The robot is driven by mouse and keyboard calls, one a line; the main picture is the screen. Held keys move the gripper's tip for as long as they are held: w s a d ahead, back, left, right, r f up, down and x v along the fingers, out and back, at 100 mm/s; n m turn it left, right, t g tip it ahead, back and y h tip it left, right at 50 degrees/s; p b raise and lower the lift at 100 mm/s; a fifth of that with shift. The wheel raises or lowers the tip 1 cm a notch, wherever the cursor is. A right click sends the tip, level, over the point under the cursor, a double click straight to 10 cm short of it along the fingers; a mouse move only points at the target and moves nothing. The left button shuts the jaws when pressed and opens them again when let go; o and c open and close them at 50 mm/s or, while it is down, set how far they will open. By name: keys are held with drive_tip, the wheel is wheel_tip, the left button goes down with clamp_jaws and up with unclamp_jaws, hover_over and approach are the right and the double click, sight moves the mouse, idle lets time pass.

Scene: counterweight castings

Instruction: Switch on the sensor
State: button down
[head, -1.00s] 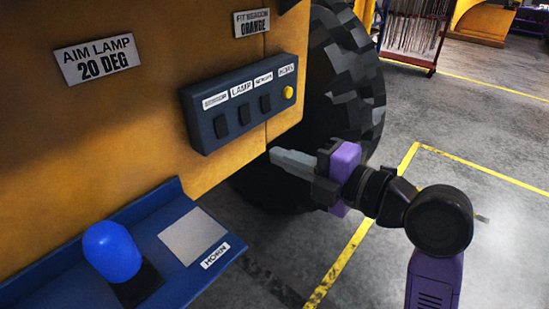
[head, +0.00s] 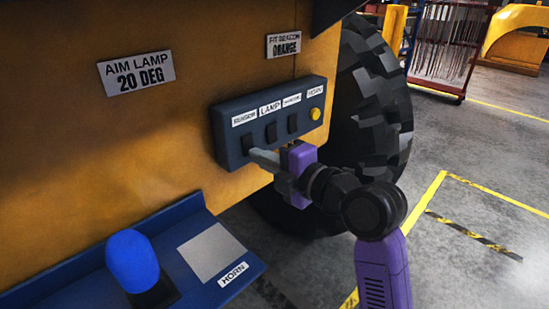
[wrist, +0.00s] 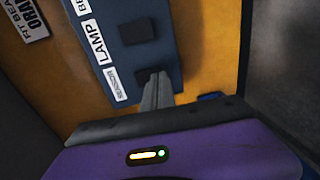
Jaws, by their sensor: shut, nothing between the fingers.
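The dark blue switch panel (head: 228,149) is fixed to the yellow body, with several labelled black rocker switches and a yellow button. The sensor label (head: 244,118) is leftmost, above the sensor switch (head: 249,141). My gripper (head: 256,154) is shut and empty, its fingertips at the lower part of the sensor switch. In the wrist view the fingertips (wrist: 159,77) cover part of the sensor switch (wrist: 143,74), beside the sensor label (wrist: 117,84). I cannot tell whether they touch it, or which way the switch is set.
The lamp switch (head: 271,132) is just right of the sensor switch, and the yellow button (head: 315,113) is at the panel's right end. Below, a blue shelf (head: 190,211) carries a blue knob (head: 133,261). A large tyre (head: 375,100) stands behind at right.

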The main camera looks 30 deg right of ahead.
drive_tip(key=shift+w+a+f, duration=0.1)
drive_tip(key=shift+w, duration=0.15)
drive_tip(key=shift+f, duration=0.1)
drive_tip(key=shift+w+b, duration=0.15)
drive_tip(key=shift+b, duration=0.65)
